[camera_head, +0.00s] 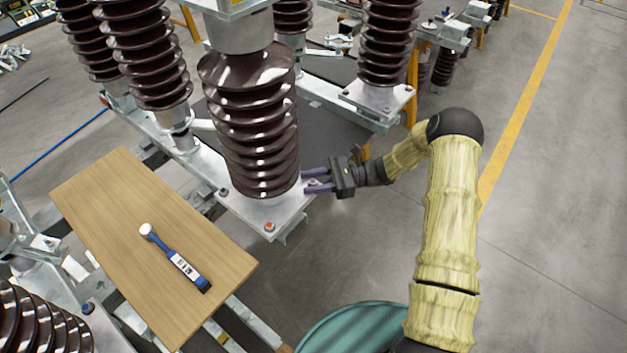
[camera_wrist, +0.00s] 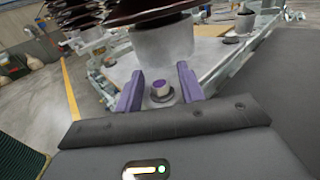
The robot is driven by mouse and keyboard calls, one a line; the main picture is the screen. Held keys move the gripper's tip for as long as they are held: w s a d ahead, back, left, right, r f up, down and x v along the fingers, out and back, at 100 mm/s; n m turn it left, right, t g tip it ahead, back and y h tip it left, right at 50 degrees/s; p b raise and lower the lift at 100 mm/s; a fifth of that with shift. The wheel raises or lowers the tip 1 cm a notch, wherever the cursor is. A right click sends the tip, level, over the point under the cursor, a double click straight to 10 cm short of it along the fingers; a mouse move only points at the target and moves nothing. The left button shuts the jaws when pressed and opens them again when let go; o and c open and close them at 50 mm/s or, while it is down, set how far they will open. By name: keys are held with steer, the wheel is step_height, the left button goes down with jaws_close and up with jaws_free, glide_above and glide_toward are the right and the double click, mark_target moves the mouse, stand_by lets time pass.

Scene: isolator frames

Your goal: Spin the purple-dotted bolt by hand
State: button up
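The purple-dotted bolt (camera_wrist: 160,91) stands on a metal base plate (camera_wrist: 124,66) in the wrist view, its purple top facing up. My gripper (camera_wrist: 160,86) is open, with one purple finger on each side of the bolt. A gap shows between each finger and the bolt head. In the head view my gripper (camera_head: 316,180) reaches in from the right to the right corner of the base plate (camera_head: 245,211) under the large brown insulator (camera_head: 250,120). The bolt is hard to make out there, close to the fingers.
A red-dotted bolt (camera_head: 270,227) sits at the plate's front corner and another bolt (camera_head: 223,192) at its left. A wooden board (camera_head: 120,220) holds a blue-handled tool (camera_head: 178,260). Other insulators (camera_head: 388,45) stand behind. Open floor (camera_head: 560,200) lies to the right.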

jaws_close()
steer(key=shift+r+m+t+p, duration=0.1)
steer(key=shift+m+t+p, duration=0.3)
steer(key=shift+t, duration=0.2)
steer(key=m+t+p, duration=0.1)
steer(key=m+t, duration=0.1)
steer(key=t, duration=0.1)
steer(key=m+t+p, duration=0.2)
steer(key=t, duration=0.1)
steer(key=shift+s+r, duration=0.1)
steer(key=shift+r, duration=0.05)
steer(key=m+t+h+p, duration=0.2)
steer(key=m+t+p, duration=0.1)
steer(key=t+p, duration=0.1)
steer(key=shift+m+t, duration=0.3)
steer(key=shift+t, duration=0.4)
steer(key=m+t+h+p, duration=0.3)
steer(key=t+h+p, duration=0.1)
steer(key=p, duration=0.3)
steer(key=shift+m+t, duration=0.3)
steer(key=shift+m, duration=0.1)
steer(key=m+t+h+p, duration=0.1)
steer(key=m+h+p, duration=0.1)
steer(key=p, duration=0.1)
steer(key=shift+t+h, duration=0.3)
steer(key=shift+t, duration=0.1)
steer(key=shift+f, duration=0.25)
